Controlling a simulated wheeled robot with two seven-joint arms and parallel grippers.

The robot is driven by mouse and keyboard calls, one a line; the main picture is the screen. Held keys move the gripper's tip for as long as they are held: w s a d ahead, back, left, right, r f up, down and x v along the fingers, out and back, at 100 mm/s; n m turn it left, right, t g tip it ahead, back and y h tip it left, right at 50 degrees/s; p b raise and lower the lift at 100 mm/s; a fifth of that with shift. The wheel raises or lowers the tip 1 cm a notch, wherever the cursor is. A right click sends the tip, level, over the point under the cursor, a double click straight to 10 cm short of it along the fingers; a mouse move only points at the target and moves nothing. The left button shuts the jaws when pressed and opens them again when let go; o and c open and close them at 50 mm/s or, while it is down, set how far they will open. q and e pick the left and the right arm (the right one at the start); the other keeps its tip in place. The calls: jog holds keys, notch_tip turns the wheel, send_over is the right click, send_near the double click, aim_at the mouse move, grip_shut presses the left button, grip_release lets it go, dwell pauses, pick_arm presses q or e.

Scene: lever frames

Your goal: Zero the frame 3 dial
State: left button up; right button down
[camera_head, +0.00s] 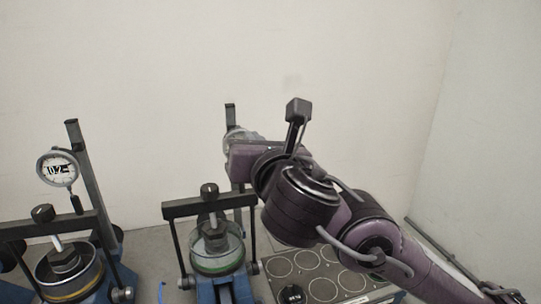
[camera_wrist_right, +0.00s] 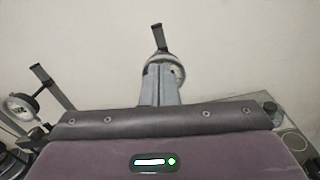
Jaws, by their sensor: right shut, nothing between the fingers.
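My right gripper (camera_wrist_right: 160,72) is shut and empty, its fingers together in front of a round dial (camera_wrist_right: 181,75) on an upright post in the right wrist view. The fingers cover much of that dial, and I cannot tell whether they touch it. In the head view, my purple right hand and arm hide most of this dial (camera_head: 236,132) and the fingers. The middle lever frame (camera_head: 207,204) stands below it, with a dark crossbar, a blue base and a clear cup. No frame number is legible. My left gripper is not in view.
A tray with round marked spots (camera_head: 322,289) lies at lower right. Pale walls stand behind and at right.

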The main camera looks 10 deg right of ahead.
aim_at(242, 132)
jog(key=shift+n, duration=0.9)
jog(key=w, duration=0.2)
jog(key=w+a+b, duration=0.1)
jog(key=w, duration=0.2)
jog(key=shift+w+a+r, duration=0.1)
jog(key=shift+w+a, duration=0.1)
jog(key=shift+w+a+b, duration=0.1)
jog(key=shift+w+b, duration=0.25)
jog(key=shift+w, duration=0.1)
jog(key=shift+f+b, duration=0.35)
jog(key=shift+b, duration=0.05)
jog(key=shift+a+b, duration=0.1)
jog(key=shift+b, duration=0.2)
